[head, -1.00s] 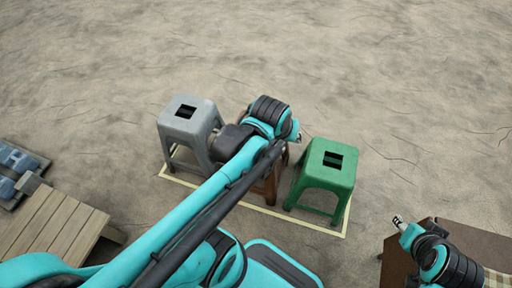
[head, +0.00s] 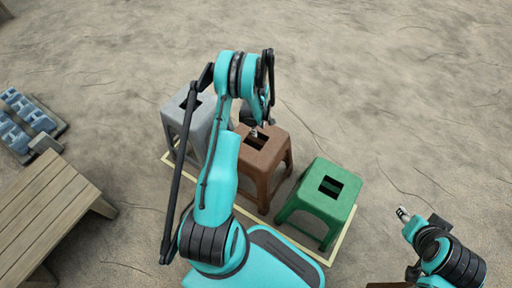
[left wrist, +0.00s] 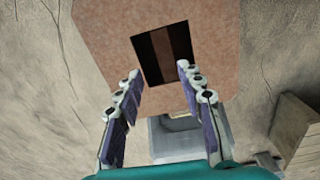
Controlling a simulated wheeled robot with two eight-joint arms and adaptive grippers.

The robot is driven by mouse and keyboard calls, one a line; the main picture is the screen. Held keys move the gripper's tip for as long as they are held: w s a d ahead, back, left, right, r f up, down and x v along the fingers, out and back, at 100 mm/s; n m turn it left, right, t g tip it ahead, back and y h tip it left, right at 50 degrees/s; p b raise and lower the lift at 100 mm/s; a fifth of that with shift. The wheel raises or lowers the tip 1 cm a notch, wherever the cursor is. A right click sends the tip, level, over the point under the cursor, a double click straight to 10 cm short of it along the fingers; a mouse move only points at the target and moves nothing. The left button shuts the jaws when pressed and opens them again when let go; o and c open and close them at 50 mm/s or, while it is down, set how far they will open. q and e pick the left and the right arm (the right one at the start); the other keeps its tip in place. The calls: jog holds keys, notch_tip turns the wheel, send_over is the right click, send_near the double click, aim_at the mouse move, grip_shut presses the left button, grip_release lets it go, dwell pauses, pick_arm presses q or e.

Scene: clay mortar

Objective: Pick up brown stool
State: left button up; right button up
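The brown stool (head: 272,157) stands upright between the other two stools, with a dark rectangular slot in its seat. In the left wrist view its seat (left wrist: 105,45) fills the upper middle. My left gripper (head: 254,131) is over the far-left part of the seat. In the left wrist view the left gripper (left wrist: 158,72) is open and empty, its two fingers spread apart near the slot's lower end. I cannot tell whether they touch the seat. My right gripper (head: 402,214) is at the lower right, far from the stool; its fingers are too small to judge.
A grey stool (head: 178,116), partly behind my left arm, stands left of the brown one. A green stool (head: 322,189) stands to its right. A pale line (head: 331,253) frames the row. A wooden pallet-like table (head: 45,215) and blue blocks (head: 20,135) are at left. Ground beyond is clear.

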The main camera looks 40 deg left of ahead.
aim_at(256, 140)
pick_arm(q)
jog(key=shift+n, duration=0.4)
jog(key=f, duration=0.3)
jog(key=s+f+b, duration=0.1)
jog(key=f, duration=0.1)
jog(key=shift+a, duration=0.3)
notch_tip(256, 140, down, 6)
jog(key=b, duration=0.3)
jog(key=shift+w+a+r, duration=0.1)
jog(key=shift+w+r, duration=0.05)
jog(key=shift+r, duration=0.15)
grip_shut()
